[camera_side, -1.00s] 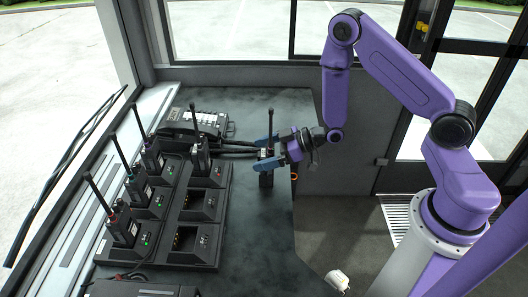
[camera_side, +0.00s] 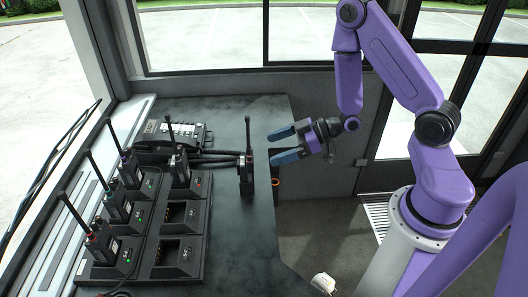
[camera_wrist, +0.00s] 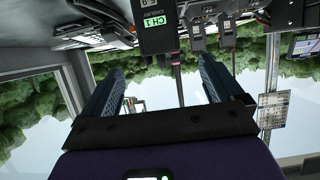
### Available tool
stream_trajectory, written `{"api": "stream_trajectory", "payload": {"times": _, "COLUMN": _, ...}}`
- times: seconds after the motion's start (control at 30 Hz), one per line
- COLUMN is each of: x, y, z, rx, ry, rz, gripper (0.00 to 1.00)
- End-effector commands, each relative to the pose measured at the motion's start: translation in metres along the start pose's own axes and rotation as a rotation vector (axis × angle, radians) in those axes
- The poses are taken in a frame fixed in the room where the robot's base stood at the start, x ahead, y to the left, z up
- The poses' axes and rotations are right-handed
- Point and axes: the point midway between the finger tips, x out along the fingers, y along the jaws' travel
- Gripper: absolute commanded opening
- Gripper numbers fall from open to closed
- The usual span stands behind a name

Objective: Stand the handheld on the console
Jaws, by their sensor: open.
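The handheld (camera_side: 247,178), a black two-way radio with an antenna, stands upright on the dark console (camera_side: 235,235) near its right edge, apart from the charger. My gripper (camera_side: 270,148) is open and empty, to the right of the handheld, with its blue fingers pointing at it and a small gap between. In the wrist view, which is upside down, a radio with a green "CH 1" display (camera_wrist: 160,23) shows beyond the gap between the open fingers (camera_wrist: 158,66).
A charger rack (camera_side: 210,225) stands at the left, with several radios in its bays and two empty bays (camera_side: 183,213) at its front right. A desk phone (camera_side: 183,133) and thick cables lie behind. Bare console lies in front of the handheld.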

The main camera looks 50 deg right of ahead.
Motion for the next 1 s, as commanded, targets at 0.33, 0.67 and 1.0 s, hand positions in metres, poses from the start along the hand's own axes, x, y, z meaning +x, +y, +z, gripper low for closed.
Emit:
{"api": "stream_trajectory", "payload": {"times": 0.33, "x": -0.013, "y": -0.001, "z": 0.000, "rx": 0.000, "ry": -0.003, "rz": 0.000, "gripper": 0.94}}
{"api": "stream_trajectory", "payload": {"times": 0.67, "x": 0.007, "y": -0.023, "z": -0.008, "rx": -0.140, "ry": -0.229, "rz": -0.037, "gripper": 0.94}}
{"api": "stream_trajectory", "payload": {"times": 1.0, "x": -0.004, "y": -0.070, "z": -0.033, "rx": -0.259, "ry": -0.579, "rz": -0.025, "gripper": 0.94}}
